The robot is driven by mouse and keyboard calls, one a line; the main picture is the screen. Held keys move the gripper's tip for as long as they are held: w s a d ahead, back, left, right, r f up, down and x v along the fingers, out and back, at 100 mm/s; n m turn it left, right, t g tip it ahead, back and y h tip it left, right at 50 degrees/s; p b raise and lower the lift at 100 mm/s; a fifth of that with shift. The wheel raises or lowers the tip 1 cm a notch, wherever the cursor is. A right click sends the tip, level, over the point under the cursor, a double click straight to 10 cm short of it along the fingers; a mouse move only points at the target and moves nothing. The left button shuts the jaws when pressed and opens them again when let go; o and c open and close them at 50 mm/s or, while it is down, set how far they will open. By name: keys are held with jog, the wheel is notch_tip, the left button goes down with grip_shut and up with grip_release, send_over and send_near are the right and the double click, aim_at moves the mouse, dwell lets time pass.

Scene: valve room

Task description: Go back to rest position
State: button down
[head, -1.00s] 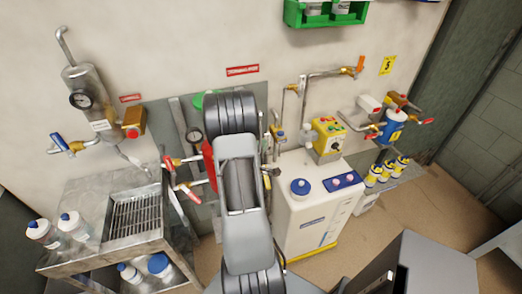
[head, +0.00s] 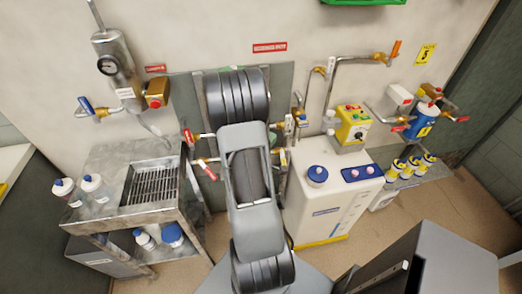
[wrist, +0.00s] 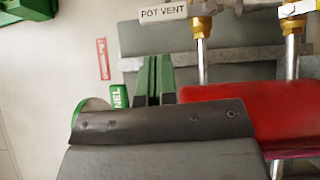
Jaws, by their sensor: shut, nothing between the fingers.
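My gripper (wrist: 157,62) shows in the wrist view as two narrow green fingers close together, shut and empty, above a dark plate with screws. In the head view my folded arm fills the middle and hides the gripper. Behind the fingers in the wrist view are a grey panel (wrist: 225,65), a red body (wrist: 212,93) and brass fittings (wrist: 202,27) on metal pipes. I cannot tell whether anything touches the gripper.
A metal cart (head: 112,218) with bottles stands left. Pipes with coloured valve handles line the wall, including an orange handle (head: 396,49). A grey box (head: 445,265) is at lower right.

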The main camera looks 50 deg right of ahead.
jog(key=a+p, duration=0.6)
jog(key=shift+f, duration=0.1)
